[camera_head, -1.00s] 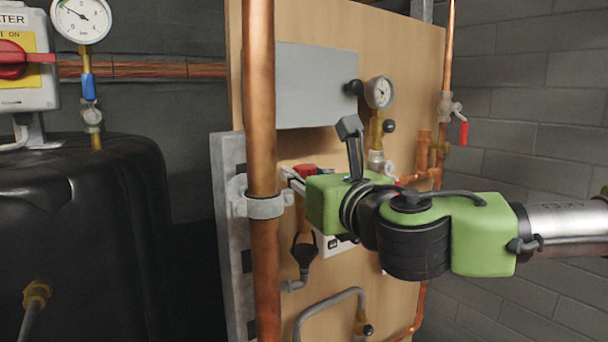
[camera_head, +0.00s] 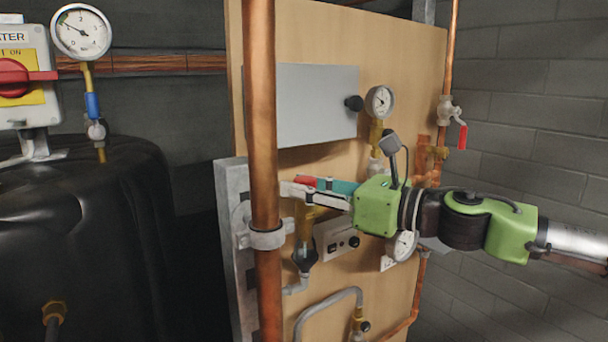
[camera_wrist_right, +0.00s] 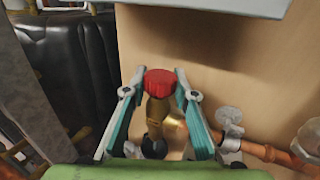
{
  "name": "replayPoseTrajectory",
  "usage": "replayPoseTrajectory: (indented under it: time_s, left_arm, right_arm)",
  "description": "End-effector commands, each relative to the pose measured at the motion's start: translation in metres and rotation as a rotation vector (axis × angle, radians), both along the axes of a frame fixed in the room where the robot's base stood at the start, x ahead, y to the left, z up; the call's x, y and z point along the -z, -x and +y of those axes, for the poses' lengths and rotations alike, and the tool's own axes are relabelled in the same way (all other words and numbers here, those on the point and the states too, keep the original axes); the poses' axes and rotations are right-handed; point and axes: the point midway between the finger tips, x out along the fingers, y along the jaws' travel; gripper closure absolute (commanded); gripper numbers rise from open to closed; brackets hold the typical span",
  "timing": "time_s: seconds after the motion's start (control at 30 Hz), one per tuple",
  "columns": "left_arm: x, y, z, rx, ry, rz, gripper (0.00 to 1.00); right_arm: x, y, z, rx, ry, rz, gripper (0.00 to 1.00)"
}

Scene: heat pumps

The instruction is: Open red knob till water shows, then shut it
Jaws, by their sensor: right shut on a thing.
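The red knob (camera_wrist_right: 159,82) sits on top of a brass valve (camera_wrist_right: 157,112) in the right wrist view. The knob also shows in the head view (camera_head: 306,181), partly hidden by my fingers. My right gripper (camera_wrist_right: 160,76) is shut on the red knob, with one finger on each side of it. In the head view my right gripper (camera_head: 300,187) reaches in from the right, just behind the front copper pipe. A dark funnel-like tundish (camera_head: 305,257) hangs below the valve; I cannot make out water in it. My left gripper is not in view.
A thick vertical copper pipe (camera_head: 264,130) stands close to my right fingertips. A grey box (camera_head: 317,104) is on the wooden board above the gripper. A pressure gauge (camera_head: 379,101) is to its right. A black tank (camera_head: 75,235) fills the left.

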Motion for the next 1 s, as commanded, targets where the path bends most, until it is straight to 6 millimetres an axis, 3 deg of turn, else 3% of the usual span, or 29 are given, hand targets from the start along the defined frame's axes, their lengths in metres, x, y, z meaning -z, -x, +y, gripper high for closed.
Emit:
replayPoseTrajectory:
  time_s: [0.5, 1.0]
  left_arm:
    - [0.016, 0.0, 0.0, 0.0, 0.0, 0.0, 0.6]
    - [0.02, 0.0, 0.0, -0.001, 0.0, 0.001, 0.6]
  right_arm:
    - [-0.002, -0.002, 0.0, -0.387, -0.009, 0.0, 0.95]
    - [-0.005, -0.001, -0.001, -0.497, -0.01, -0.003, 0.95]
